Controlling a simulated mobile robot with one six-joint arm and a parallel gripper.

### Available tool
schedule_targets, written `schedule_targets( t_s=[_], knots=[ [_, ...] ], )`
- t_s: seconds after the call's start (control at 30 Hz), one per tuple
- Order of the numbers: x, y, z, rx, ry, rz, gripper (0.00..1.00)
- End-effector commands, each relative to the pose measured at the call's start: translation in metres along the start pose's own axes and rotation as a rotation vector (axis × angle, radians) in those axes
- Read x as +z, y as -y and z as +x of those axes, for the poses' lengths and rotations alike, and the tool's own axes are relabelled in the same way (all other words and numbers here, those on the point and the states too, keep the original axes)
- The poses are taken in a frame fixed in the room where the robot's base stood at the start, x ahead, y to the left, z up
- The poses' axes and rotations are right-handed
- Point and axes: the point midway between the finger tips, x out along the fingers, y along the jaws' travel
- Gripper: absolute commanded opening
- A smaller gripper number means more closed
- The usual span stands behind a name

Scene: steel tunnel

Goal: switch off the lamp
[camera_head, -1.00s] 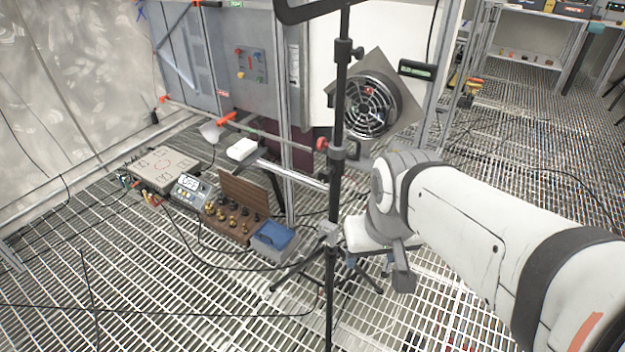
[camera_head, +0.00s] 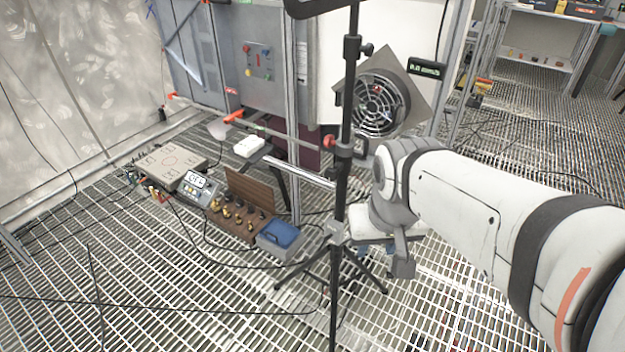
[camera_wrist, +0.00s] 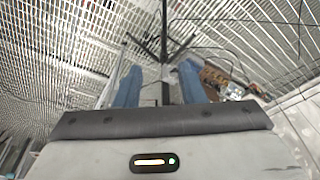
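A black tripod stand (camera_head: 343,200) rises in the middle of the head view, in front of my wrist. The black frame (camera_head: 318,7) at its top, cut off by the picture edge, may be the lamp. I cannot make out a lamp switch or whether it is lit. A red knob (camera_head: 329,142) sits on a clamp on the pole. My gripper shows in the wrist view (camera_wrist: 160,82) with two blue fingers apart and nothing held. The tripod's pole and legs lie beyond them. In the head view the gripper is mostly hidden behind the wrist and stand.
A round fan (camera_head: 378,104) on a square plate is behind the stand. A grey control cabinet (camera_head: 245,60) stands at the back. On the grating floor are a meter (camera_head: 196,186), a wooden box (camera_head: 252,184) and a blue-lidded box (camera_head: 278,237). Cables cross the floor.

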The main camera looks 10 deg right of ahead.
Motion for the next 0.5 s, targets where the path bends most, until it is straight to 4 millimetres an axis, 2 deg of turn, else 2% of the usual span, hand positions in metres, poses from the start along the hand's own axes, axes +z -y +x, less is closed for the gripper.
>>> schedule_targets(
  t_s=[0.07,0.4,0.5],
  knots=[
    [-0.015,0.002,0.015,0.017,0.011,0.024,0.29],
    [-0.107,0.015,0.082,0.133,0.027,0.188,0.02],
    [-0.134,0.022,0.106,0.169,0.021,0.237,0.0]
  ],
)
